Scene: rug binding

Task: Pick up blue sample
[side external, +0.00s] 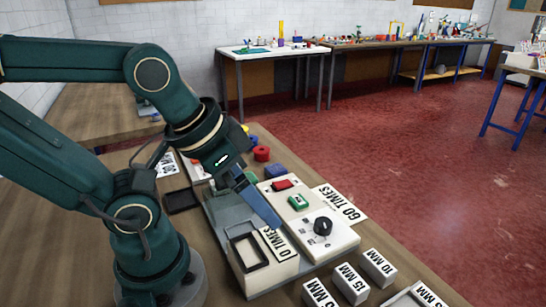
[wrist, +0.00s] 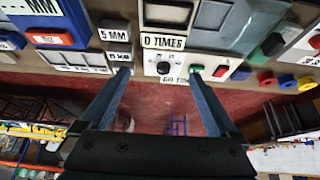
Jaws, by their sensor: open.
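A small blue block (side external: 275,171), which looks like the blue sample, lies on the table beyond the white control box, close to its far end. It also shows in the wrist view (wrist: 272,43), right of the fingers, near the red and green switches. A blue round piece (wrist: 286,80) lies near it, so I cannot be certain which is meant by the sample. My gripper (side external: 264,208) points down over the machine, with its blue fingers apart and nothing seen between them. In the wrist view my gripper (wrist: 159,73) spans the control box's knob, away from the blue block.
The control box (side external: 318,240) has a black knob (side external: 323,226), a red switch (side external: 282,184) and a green switch (side external: 299,202). A red round piece (side external: 262,154) lies near the blue block. White labelled blocks (side external: 351,284) stand at the front right.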

